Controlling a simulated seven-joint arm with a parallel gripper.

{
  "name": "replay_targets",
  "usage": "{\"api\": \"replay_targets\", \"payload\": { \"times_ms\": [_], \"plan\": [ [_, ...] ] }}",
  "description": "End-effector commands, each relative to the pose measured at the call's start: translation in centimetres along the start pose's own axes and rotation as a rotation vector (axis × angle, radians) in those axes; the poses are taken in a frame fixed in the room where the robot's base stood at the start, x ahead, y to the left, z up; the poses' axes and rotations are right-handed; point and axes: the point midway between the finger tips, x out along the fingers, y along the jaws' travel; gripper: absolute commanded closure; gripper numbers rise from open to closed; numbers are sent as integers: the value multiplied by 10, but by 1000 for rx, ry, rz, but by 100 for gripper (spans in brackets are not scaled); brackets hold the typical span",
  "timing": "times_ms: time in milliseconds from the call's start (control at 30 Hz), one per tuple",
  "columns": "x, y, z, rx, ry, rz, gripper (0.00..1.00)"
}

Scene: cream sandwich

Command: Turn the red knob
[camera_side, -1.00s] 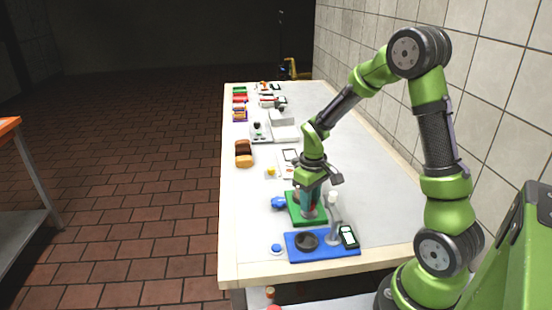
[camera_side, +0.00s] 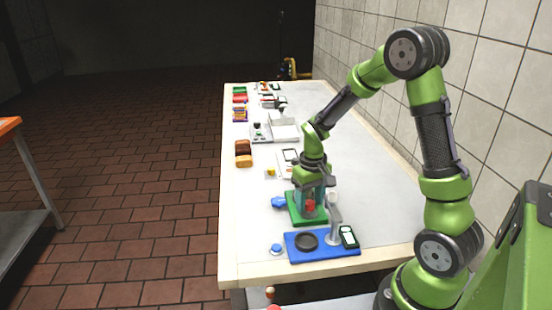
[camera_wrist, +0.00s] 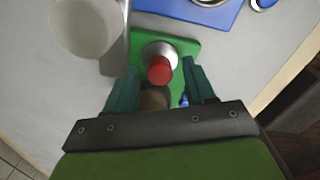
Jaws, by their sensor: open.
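The red knob (camera_wrist: 159,70) sits on a silver base on a green board (camera_wrist: 190,47) in the wrist view. It also shows in the side view (camera_side: 310,205), partly covered by my fingers. My gripper (camera_wrist: 160,67) is open, with one teal finger on each side of the knob in the wrist view. I see gaps between the fingers and the knob there, and the height between them is hard to judge. In the side view my gripper (camera_side: 311,204) points down over the green board. A brown round thing (camera_wrist: 155,99) shows between the fingers, partly hidden.
A blue board (camera_side: 320,250) with a dark ring (camera_side: 307,241) and a grey post (camera_side: 335,222) stands close in front. A blue piece (camera_side: 279,202) lies left of the green board. Bread (camera_side: 243,153) and several small items lie farther back.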

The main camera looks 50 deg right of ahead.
Motion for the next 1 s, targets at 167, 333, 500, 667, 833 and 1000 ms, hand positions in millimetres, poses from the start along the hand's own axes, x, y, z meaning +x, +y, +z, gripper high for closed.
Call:
{"api": "replay_targets", "payload": {
  "times_ms": [167, 333, 500, 667, 833, 1000],
  "plan": [
    [-12, 0, -1, -1, 3, 0, 46],
    [-47, 0, -2, -1, 8, -1, 46],
    [-90, 0, -1, 0, 8, 0, 46],
    [-127, 0, -1, 0, 6, 0, 46],
    [-154, 0, -1, 0, 4, 0, 46],
    [-167, 0, 0, 0, 1, 1, 46]
  ]
}}
